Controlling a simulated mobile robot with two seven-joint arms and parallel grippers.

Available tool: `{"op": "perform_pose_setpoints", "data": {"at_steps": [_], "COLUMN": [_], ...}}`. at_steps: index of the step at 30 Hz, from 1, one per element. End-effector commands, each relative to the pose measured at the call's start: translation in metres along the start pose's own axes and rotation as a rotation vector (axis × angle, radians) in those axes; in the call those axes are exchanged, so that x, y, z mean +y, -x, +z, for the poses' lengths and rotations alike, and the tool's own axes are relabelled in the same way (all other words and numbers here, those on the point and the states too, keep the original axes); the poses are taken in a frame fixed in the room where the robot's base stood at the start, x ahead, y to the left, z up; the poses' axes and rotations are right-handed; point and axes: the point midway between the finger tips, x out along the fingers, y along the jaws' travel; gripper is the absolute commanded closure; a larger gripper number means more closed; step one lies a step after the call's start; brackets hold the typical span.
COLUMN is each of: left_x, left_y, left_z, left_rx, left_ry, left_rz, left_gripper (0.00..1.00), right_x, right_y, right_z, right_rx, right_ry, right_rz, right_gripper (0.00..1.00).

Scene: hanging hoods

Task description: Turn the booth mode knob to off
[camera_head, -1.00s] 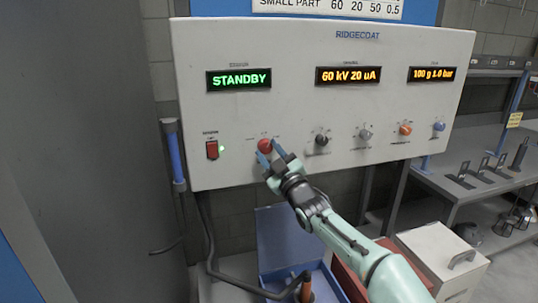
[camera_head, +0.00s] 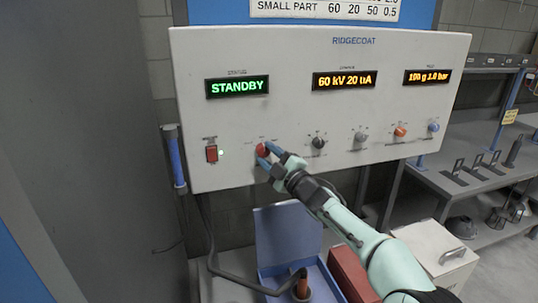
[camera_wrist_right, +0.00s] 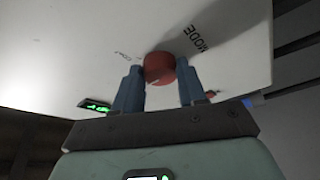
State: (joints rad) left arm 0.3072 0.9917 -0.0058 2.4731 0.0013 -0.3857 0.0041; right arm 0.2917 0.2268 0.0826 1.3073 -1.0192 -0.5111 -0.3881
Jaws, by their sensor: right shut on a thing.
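The red booth mode knob (camera_head: 262,150) sits on the lower left of the white RIDGECOAT control panel (camera_head: 320,110). In the right wrist view the red knob (camera_wrist_right: 160,68) lies between the two blue fingers, beside the word MODE. My right gripper (camera_head: 267,153) is shut on the knob, with its fingers on either side; it also shows in the right wrist view (camera_wrist_right: 163,84). The status display (camera_head: 237,87) reads STANDBY in green. The knob's pointer and most of its position labels are too small or hidden to read. My left gripper is not in view.
Black, grey, orange and blue knobs line the panel to the right. Below are an open blue box (camera_head: 288,232) and a white box (camera_head: 435,250). A grey shelf (camera_head: 480,180) stands right.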

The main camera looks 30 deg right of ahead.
Motion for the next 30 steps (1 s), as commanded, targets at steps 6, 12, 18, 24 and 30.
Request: {"op": "perform_pose_setpoints", "data": {"at_steps": [6, 12, 18, 24, 30], "left_x": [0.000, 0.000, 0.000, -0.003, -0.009], "left_y": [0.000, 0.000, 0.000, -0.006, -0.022], "left_z": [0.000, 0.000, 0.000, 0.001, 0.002], "left_rx": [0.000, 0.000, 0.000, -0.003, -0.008], "left_ry": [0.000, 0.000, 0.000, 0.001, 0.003], "left_rz": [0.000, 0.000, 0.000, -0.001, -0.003], "left_gripper": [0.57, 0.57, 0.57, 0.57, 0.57], "right_x": [-0.001, 0.000, 0.000, -0.001, -0.001], "right_y": [0.000, 0.000, 0.000, 0.013, 0.055], "right_z": [0.001, 0.000, 0.000, 0.001, 0.001], "right_rx": [-0.001, 0.000, 0.000, -0.001, -0.002], "right_ry": [0.001, 0.000, 0.000, 0.001, 0.003], "right_rz": [-0.001, 0.000, 0.000, 0.000, 0.001], "right_gripper": [0.90, 0.34, 0.34, 0.34, 0.34]}}
